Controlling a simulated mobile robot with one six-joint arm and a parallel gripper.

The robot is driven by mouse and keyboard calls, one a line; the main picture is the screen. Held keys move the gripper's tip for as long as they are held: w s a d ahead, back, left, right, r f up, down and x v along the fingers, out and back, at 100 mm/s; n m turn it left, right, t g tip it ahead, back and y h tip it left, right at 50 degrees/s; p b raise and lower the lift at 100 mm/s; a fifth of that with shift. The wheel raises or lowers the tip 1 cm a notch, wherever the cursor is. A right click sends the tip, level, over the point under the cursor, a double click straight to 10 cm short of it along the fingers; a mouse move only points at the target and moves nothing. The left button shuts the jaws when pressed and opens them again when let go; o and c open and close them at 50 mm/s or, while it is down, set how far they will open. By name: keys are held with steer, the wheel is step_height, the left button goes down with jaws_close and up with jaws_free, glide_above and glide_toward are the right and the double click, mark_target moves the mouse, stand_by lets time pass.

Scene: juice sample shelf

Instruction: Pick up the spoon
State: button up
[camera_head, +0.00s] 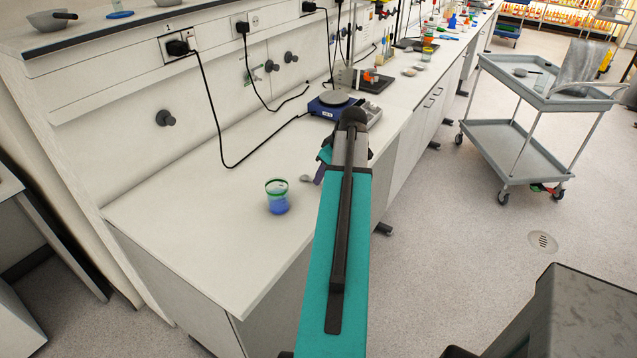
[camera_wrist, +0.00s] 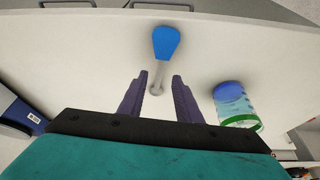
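The spoon has a blue end (camera_wrist: 166,42) and a thin grey shaft. It lies on the white bench, running from ahead of my fingertips to between them in the wrist view. In the head view a small grey piece (camera_head: 306,178), seemingly the spoon's bowl, shows beside my gripper; the rest is hidden behind my arm. My gripper (camera_wrist: 160,77) is open, with its two purple fingers on either side of the spoon's lower part. I see no contact. How high the fingers are above the bench is unclear.
A beaker with blue liquid and green rim (camera_head: 277,197) stands close by, right of my gripper in the wrist view (camera_wrist: 236,103). A blue scale (camera_head: 328,108) is behind, with a black cable (camera_head: 211,105) nearby. The bench front left (camera_head: 200,255) is clear. A grey cart (camera_head: 545,95) stands right.

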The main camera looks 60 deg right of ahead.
steer(key=shift+p+x, duration=0.5)
steer(key=shift+x, duration=1.05)
jaws_close()
